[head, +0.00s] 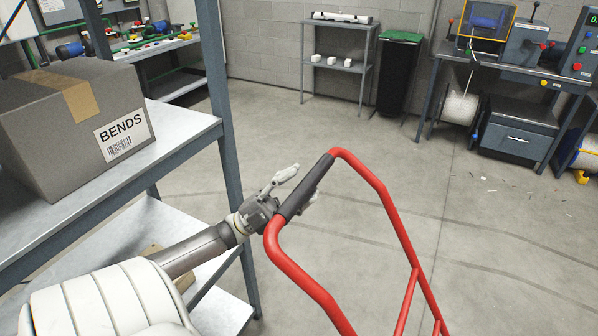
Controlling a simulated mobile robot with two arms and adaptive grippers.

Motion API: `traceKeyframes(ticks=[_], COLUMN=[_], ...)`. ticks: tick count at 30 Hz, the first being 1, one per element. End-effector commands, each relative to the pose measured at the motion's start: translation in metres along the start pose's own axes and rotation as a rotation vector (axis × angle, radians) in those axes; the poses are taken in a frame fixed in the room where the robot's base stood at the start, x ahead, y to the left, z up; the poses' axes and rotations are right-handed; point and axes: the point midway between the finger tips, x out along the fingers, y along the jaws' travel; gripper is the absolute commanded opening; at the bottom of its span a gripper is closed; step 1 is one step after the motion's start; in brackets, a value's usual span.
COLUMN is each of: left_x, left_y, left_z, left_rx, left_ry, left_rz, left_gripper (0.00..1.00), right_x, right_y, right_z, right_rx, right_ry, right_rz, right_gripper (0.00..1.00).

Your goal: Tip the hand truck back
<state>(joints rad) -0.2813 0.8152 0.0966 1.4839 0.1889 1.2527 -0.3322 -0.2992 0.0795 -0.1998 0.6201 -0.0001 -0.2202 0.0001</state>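The red tubular frame of the hand truck (392,222) rises from the bottom edge of the head view, with a black grip (318,172) on its top bar. Its lower part and wheels are out of view. My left gripper (302,184) is at the lower left end of the black grip. One pale finger lies on the upper left side of the grip, and the other tip shows past its right side. The fingers look spread, with a small gap at the upper one. The grip hides part of the far finger. My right gripper is not in view.
A grey shelf (180,137) with a cardboard box labelled BENDS (80,120) stands close on the left, beside my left arm. A small rack (341,64), a black bin with a green lid (398,75) and a workbench (520,72) line the back. Open concrete floor lies between.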

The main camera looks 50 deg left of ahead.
Motion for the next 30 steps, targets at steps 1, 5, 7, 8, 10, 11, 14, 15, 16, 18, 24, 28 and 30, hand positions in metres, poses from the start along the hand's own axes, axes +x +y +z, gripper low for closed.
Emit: traceKeyframes(ticks=[1, 5, 7, 8, 10, 11, 14, 15, 16, 18, 24, 28, 30], left_x=[0.001, 0.000, -0.004, -0.007, -0.017, -0.022, -0.043, -0.052, -0.059, -0.075, -0.107, -0.117, -0.120], left_y=[0.000, 0.000, 0.000, 0.000, 0.000, 0.000, -0.001, 0.000, -0.001, -0.001, -0.002, -0.002, -0.002], left_z=[-0.001, -0.001, -0.001, -0.001, 0.000, 0.000, 0.000, 0.000, 0.000, 0.000, 0.000, 0.000, -0.001], left_rx=[0.000, 0.000, 0.000, 0.000, 0.000, 0.001, 0.002, 0.001, 0.002, 0.002, 0.003, 0.003, 0.003], left_ry=[0.002, 0.003, 0.003, 0.003, -0.001, -0.001, -0.002, -0.003, -0.004, -0.003, -0.003, -0.001, 0.000], left_rz=[0.000, 0.000, 0.000, 0.000, 0.000, 0.000, 0.000, 0.001, 0.001, 0.000, 0.000, -0.001, -0.001], left_gripper=[0.49, 0.49, 0.49, 0.49, 0.49, 0.49, 0.49, 0.49, 0.49, 0.49, 0.49, 0.49, 0.49], right_x=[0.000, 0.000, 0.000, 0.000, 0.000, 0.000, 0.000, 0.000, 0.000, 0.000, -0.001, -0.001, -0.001], right_y=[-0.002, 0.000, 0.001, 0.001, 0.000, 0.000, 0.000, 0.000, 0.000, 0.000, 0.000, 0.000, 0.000], right_z=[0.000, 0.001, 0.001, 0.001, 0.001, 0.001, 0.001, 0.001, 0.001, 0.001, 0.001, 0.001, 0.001], right_rx=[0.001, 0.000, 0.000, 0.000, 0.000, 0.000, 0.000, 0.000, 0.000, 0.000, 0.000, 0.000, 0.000], right_ry=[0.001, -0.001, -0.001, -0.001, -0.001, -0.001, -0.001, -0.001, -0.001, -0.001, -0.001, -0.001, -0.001], right_rz=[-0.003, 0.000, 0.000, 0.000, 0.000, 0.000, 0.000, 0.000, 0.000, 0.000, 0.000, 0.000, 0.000], right_gripper=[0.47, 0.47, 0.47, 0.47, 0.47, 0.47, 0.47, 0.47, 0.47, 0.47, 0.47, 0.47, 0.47])
